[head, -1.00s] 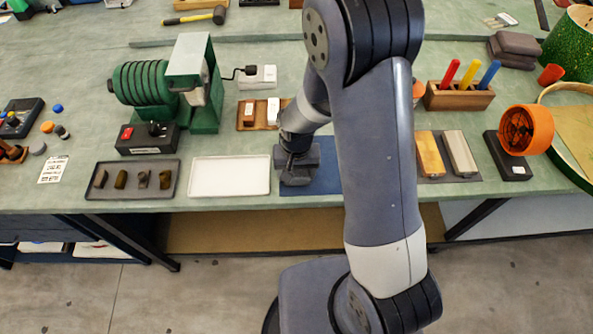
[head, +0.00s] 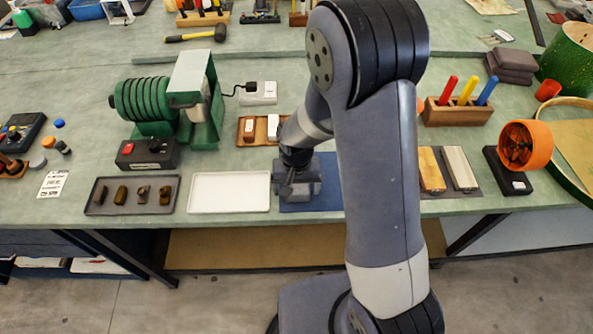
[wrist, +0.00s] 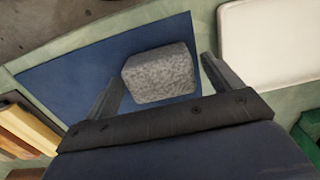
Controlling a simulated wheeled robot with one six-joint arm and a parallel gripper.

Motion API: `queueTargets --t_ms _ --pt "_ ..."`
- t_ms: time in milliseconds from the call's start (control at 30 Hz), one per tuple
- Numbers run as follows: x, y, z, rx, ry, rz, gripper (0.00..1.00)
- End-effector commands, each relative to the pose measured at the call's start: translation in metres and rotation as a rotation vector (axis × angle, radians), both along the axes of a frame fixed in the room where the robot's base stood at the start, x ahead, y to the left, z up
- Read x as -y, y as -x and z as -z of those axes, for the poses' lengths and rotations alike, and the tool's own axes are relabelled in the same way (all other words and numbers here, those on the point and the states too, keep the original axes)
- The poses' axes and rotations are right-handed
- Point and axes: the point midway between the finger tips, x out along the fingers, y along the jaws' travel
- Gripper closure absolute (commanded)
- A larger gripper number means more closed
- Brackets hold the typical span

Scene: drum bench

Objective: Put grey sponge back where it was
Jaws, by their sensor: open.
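The grey sponge (wrist: 158,77), a speckled block, lies on the blue mat (wrist: 75,83) in the wrist view. My gripper (wrist: 162,70) is open, with one finger on each side of the sponge and gaps showing between them and it. In the head view my gripper (head: 298,188) is low over the blue mat (head: 325,190); the sponge is hidden there behind it and my arm.
A white tray (head: 229,192) lies just left of the mat, then a dark tray (head: 105,207) with several small pieces. A wooden board with two blocks (head: 247,141) is behind. Tan and pale bars (head: 445,168) lie right. Dark grey pads (head: 513,60) are stacked at back right.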

Motion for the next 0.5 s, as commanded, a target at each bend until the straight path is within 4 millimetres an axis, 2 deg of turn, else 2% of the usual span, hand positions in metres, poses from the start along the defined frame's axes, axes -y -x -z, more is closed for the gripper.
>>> queueTargets --t_ms 500 --pt "0.000 -0.001 -0.088 0.006 -0.002 0.000 0.14"
